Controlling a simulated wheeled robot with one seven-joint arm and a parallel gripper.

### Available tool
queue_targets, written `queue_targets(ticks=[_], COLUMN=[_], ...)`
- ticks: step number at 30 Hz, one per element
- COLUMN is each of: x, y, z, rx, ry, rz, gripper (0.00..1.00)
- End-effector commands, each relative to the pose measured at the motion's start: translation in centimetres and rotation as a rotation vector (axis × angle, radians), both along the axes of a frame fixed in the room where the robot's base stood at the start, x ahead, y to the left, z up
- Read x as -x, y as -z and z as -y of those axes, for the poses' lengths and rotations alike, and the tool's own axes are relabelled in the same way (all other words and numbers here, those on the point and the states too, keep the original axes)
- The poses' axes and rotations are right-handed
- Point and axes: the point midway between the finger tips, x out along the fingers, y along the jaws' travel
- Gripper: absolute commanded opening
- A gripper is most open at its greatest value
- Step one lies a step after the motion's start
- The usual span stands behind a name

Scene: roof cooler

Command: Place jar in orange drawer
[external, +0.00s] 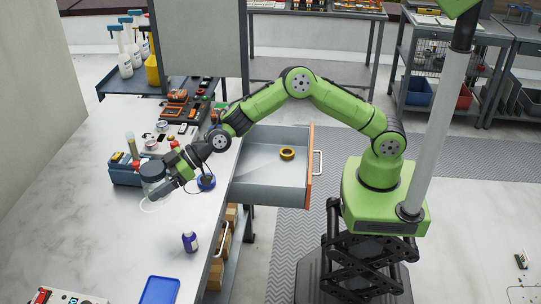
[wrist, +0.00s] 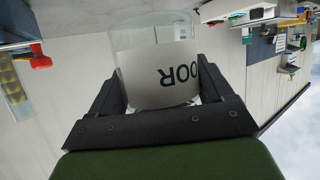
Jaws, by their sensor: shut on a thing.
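The jar (wrist: 157,65) is clear with a white label bearing dark, upside-down letters. It sits between the fingers of my gripper (wrist: 162,95), which is shut on it. The orange drawer (external: 309,165) is pulled out to the right of the worktop, with an orange front and a pale handle.
A blue bin (external: 124,176) with small items is left of the jar. A purple bottle (external: 190,242) and blue tray (external: 160,290) are nearer the front. Tools line the back. The left worktop is clear.

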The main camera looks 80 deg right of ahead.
Motion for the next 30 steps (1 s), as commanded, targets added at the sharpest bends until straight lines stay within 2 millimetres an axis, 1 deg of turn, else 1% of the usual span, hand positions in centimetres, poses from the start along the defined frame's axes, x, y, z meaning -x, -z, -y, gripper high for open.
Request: queue_targets(ticks=[2, 5, 12, 13, 14, 20, 23, 26, 29, 30], x=[0.0, 0.0, 0.0, -0.1, 0.0, 0.6, 1.3, 2.6, 4.8, 5.9], y=[0.0, -0.8, -5.5, -4.5, -4.2, -2.6, -1.9, -1.3, -1.2, -1.3], z=[0.0, 0.0, 0.0, 1.0, 1.5, 5.5, 8.2, 11.6, 15.5, 17.2], rx=[-0.001, -0.001, -0.002, 0.001, -0.001, -0.002, -0.003, -0.003, -0.003, -0.003], ry=[0.0, 0.0, -0.001, 0.001, -0.002, -0.035, -0.063, -0.103, -0.165, -0.195], rz=[0.001, 0.003, 0.006, -0.002, -0.003, -0.002, -0.001, 0.0, 0.002, 0.003], gripper=[0.48, 0.48, 0.48, 0.48, 0.48, 0.48, 0.48, 0.48, 0.48, 0.48])
